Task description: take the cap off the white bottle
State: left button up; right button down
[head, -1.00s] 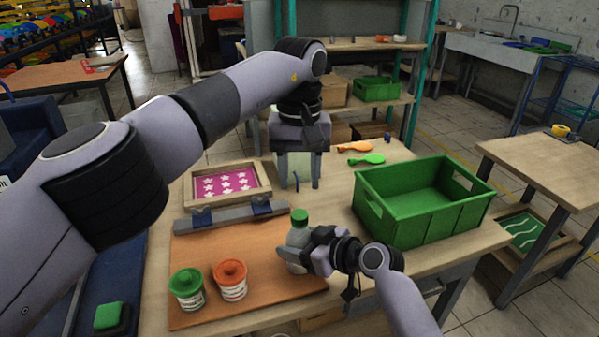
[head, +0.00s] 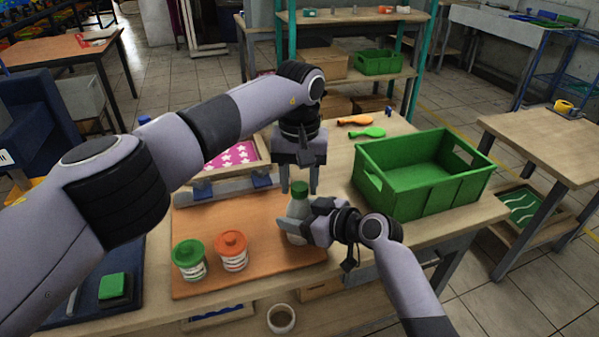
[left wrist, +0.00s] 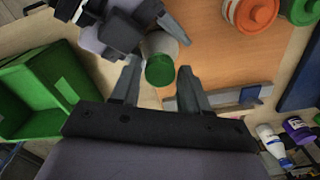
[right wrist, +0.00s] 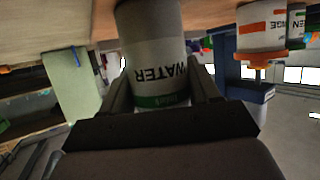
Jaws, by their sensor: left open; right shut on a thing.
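The white bottle (head: 297,218) stands upright near the right edge of the orange-brown board, with its green cap (head: 299,187) on. In the right wrist view the bottle (right wrist: 155,58) fills the space between the fingers and shows the printed word "WATER". My right gripper (head: 291,229) is shut on the bottle's body from the right. My left gripper (head: 299,188) points down above the bottle, open. In the left wrist view the green cap (left wrist: 160,71) lies between and slightly beyond the open fingertips (left wrist: 160,75). From these views I cannot tell whether the fingers touch the cap.
A green-lidded jar (head: 189,260) and an orange-lidded jar (head: 231,251) stand on the board (head: 262,262) left of the bottle. A large green crate (head: 427,187) is to the right.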

pick_arm(q)
grip_shut()
